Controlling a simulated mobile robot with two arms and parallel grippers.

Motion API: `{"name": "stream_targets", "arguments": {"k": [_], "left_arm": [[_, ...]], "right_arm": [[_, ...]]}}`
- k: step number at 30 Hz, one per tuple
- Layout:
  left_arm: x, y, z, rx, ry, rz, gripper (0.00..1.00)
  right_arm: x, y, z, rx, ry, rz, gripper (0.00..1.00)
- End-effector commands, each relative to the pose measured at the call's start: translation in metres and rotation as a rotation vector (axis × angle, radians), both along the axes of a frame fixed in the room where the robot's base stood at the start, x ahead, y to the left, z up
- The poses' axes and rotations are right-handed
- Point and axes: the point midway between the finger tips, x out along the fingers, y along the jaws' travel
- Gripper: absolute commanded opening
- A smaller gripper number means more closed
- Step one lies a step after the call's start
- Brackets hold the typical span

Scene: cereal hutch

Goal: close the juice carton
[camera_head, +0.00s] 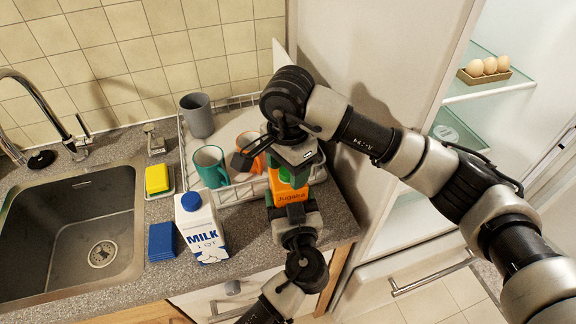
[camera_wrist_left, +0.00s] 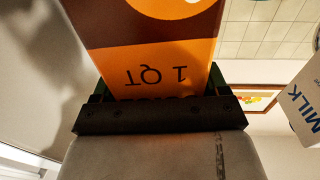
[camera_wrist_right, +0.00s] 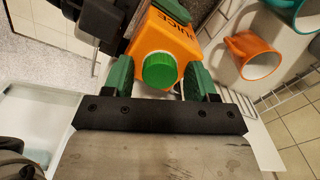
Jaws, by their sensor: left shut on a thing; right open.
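The orange juice carton (camera_head: 289,194) is upright near the counter's front right, with a dark lower part in the left wrist view (camera_wrist_left: 150,45). The green cap (camera_wrist_right: 160,70) shows at the carton's top in the right wrist view. My right gripper (camera_wrist_right: 160,85) is open, its green fingers on either side of the cap, with small gaps. In the head view my right gripper (camera_head: 297,170) hides the cap. I cannot tell how tightly the cap sits.
A milk carton (camera_head: 203,238) with a blue cap stands to the left. A wire dish rack (camera_head: 239,191) behind holds a teal mug (camera_head: 211,166), a grey cup (camera_head: 197,115) and an orange mug (camera_wrist_right: 252,55). A sink (camera_head: 60,240) is at far left, an open fridge (camera_head: 480,95) at right.

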Motion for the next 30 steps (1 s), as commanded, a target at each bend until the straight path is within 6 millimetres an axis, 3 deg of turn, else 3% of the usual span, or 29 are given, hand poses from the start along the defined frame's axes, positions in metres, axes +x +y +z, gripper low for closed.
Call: {"name": "stream_targets", "arguments": {"k": [5,18,24,30], "left_arm": [[0.000,0.000,0.000,0.003,0.002,0.000,0.08],[0.000,0.000,-0.001,0.003,0.002,0.000,0.08],[0.000,0.000,-0.001,0.003,0.002,0.000,0.08],[0.000,0.000,-0.001,0.003,0.002,0.000,0.08]], "right_arm": [[0.001,0.000,0.017,0.002,-0.004,0.000,0.58],[0.001,0.000,0.103,0.000,-0.004,0.000,0.58],[0.001,0.000,0.118,0.000,-0.001,-0.001,0.58],[0.000,0.000,0.120,0.000,0.000,0.000,0.58]]}}
